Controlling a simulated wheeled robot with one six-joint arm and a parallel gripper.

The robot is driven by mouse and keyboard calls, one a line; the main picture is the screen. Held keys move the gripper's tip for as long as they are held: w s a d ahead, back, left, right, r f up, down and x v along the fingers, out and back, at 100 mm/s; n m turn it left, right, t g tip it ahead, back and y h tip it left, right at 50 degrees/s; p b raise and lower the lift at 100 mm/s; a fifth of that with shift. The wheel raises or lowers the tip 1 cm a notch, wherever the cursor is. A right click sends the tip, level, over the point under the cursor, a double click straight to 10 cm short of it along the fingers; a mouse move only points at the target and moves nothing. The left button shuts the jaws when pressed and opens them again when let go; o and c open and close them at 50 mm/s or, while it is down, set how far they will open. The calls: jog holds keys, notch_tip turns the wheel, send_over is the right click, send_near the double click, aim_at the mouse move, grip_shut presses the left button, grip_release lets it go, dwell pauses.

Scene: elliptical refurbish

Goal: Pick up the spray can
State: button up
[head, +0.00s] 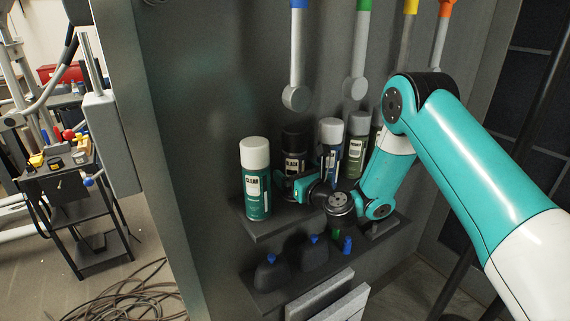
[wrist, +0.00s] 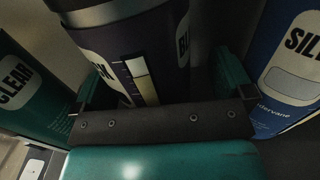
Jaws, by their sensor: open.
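Several spray cans stand upright on a dark shelf. A dark can with a black cap and a "BLACK" label (head: 294,142) is second from the left. In the wrist view this black can (wrist: 145,45) lies between the two teal fingers of my open gripper (wrist: 163,80); I cannot tell whether they touch it. In the head view my gripper (head: 288,183) is in front of the can and hides its lower part. A green "CLEAR" can (head: 256,185) with a white cap is to the left. A blue "SILVER" can (head: 331,136) is to the right.
More cans (head: 358,150) stand right of the blue one, close together. The shelf (head: 262,228) is narrow, with the cabinet wall behind. A lower shelf (head: 262,299) holds dark bottles with blue tops (head: 313,255). Tools with coloured handles (head: 297,50) hang above.

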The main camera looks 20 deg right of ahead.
aim_at(302, 142)
jog(key=shift+s+d, duration=0.1)
jog(key=shift+d, duration=0.05)
jog(key=shift+a, duration=0.2)
jog(key=shift+c, duration=0.2)
jog(key=shift+a, duration=0.25)
jog(key=c, duration=1)
jog(key=shift+c, duration=0.2)
jog(key=shift+r, duration=0.15)
notch_tip(302, 142, up, 10)
jog(key=p, duration=0.3)
